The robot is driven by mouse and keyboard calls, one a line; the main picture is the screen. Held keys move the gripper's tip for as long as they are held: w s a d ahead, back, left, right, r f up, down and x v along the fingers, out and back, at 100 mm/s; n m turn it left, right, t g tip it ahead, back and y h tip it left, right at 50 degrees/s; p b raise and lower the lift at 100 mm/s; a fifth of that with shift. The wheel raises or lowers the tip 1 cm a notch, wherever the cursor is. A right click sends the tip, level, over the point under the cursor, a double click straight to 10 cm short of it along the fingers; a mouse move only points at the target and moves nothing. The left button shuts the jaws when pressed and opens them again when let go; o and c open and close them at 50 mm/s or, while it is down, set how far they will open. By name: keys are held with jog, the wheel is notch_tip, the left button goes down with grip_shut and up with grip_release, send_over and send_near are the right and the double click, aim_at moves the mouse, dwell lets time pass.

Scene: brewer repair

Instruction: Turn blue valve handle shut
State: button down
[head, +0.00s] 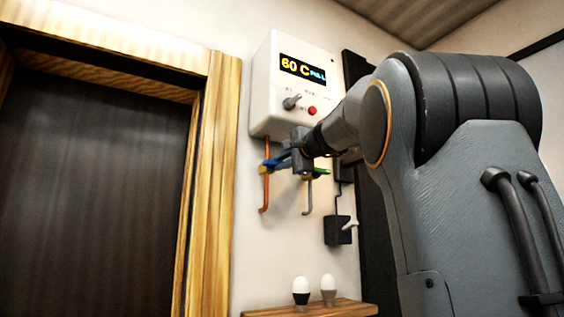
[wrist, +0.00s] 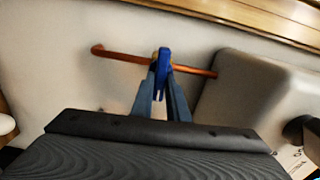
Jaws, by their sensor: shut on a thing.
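The blue valve handle (head: 270,163) is on the copper pipe (head: 264,190) below the white brewer box (head: 290,80). In the wrist view the blue handle (wrist: 164,72) sits between my fingertips, where it crosses the copper pipe (wrist: 125,55). My gripper (head: 290,160) is shut on the blue handle; it also shows in the wrist view (wrist: 162,88). In the head view my gripper and arm hide part of the handle. The handle's exact angle to the pipe is hard to tell.
A green handle (head: 321,172) is on the grey pipe (head: 308,195), close right of my gripper. The box has a lit display (head: 302,69), a knob (head: 291,102) and a red button (head: 312,110). A small shelf (head: 310,309) holds two egg cups (head: 301,298) (head: 328,297) below.

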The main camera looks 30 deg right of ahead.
jog(key=shift+m, duration=0.4)
jog(key=c, duration=1.7)
grip_release()
jog(key=s+b, duration=0.3)
jog(key=s, duration=0.4)
jog(key=shift+s+d, duration=0.15)
jog(key=shift+s, duration=0.25)
